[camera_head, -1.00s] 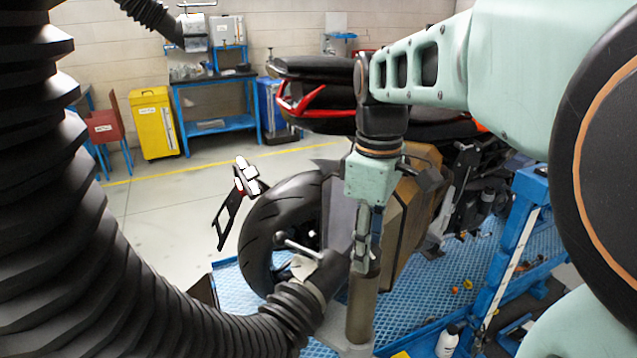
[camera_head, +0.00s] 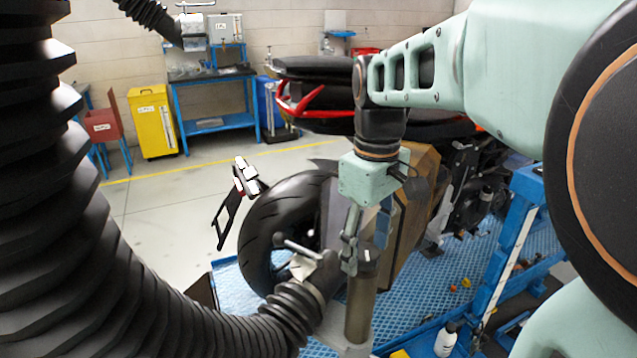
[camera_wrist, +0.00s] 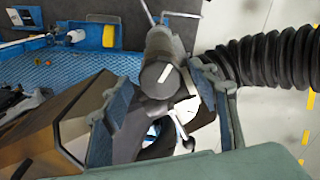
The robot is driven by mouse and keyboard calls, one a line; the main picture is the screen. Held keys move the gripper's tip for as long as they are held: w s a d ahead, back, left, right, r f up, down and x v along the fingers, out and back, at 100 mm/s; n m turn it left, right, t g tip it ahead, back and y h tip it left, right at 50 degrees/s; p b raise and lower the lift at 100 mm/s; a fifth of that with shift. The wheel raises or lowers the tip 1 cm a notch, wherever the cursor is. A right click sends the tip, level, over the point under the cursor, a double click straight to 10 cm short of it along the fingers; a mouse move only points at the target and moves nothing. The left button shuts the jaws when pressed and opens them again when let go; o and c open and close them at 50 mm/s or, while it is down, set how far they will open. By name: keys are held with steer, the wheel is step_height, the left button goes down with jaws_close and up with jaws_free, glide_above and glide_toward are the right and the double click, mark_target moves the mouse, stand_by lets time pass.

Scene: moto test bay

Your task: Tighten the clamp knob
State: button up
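The clamp knob (camera_wrist: 165,80) is a dark, round cap with a white line across its face, seen end-on in the wrist view. In the head view the knob (camera_head: 370,257) is small and partly hidden by a finger, at the top of an upright brownish post (camera_head: 360,310). My gripper (camera_head: 364,252) points down at it. In the wrist view my gripper (camera_wrist: 164,74) is open, one finger on each side of the knob, with narrow gaps that look clear. Whether the fingertips reach below the knob's top is hard to tell.
A ribbed black hose (camera_head: 190,325) ends in a nozzle with a metal lever (camera_head: 298,247), close left of the post. The motorcycle's rear tyre (camera_head: 285,225) and a brown-sided box (camera_head: 412,215) stand close behind. A blue lift frame (camera_head: 515,240) is at right.

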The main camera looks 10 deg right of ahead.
mark_target(366, 251)
step_height(366, 251, up, 12)
stand_by(0.6)
